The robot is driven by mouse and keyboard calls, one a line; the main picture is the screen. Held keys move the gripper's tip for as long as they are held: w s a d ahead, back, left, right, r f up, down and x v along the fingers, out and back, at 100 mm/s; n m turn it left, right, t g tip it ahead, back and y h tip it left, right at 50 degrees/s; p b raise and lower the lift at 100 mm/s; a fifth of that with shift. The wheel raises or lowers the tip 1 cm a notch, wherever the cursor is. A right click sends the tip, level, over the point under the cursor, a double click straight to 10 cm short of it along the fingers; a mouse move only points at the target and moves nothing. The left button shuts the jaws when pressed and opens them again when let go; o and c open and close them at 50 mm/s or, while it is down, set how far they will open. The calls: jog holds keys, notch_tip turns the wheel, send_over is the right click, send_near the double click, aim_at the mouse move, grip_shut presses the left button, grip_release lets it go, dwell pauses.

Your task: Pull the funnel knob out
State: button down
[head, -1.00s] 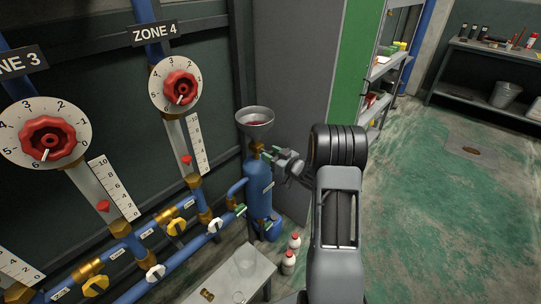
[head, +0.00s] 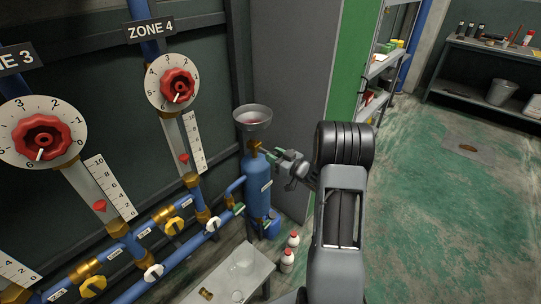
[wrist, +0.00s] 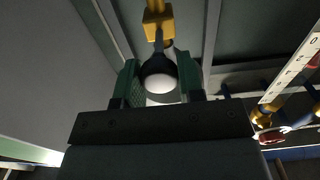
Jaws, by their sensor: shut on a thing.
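The funnel (head: 252,117) is a grey metal bowl with some red liquid in it, on a brass neck (head: 253,146) above a blue tank (head: 258,187). My gripper (head: 266,149) is right of the brass neck. In the wrist view, the funnel knob (wrist: 159,68), dark with a pale round end, sits between the green finger pads of my gripper (wrist: 160,84), which is shut on it. A thin stem joins the knob to the brass fitting (wrist: 158,20). In the head view the knob is mostly hidden by the fingers.
Blue pipes with yellow and white valves (head: 174,226) run left of the tank. A low bench (head: 228,286) with a clear vessel stands in front. White bottles with red caps (head: 288,260) stand on the floor. The green floor (head: 430,210) at right is mostly clear.

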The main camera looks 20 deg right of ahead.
jog(key=c, duration=0.8)
grip_release()
jog(key=shift+s, duration=0.15)
jog(key=shift+o, duration=0.2)
jog(key=shift+s+d, duration=0.1)
jog(key=shift+d, duration=0.05)
jog(key=v, duration=1.3)
jog(key=shift+s, duration=0.35)
jog(key=shift+d+f, duration=0.1)
jog(key=shift+d, duration=0.05)
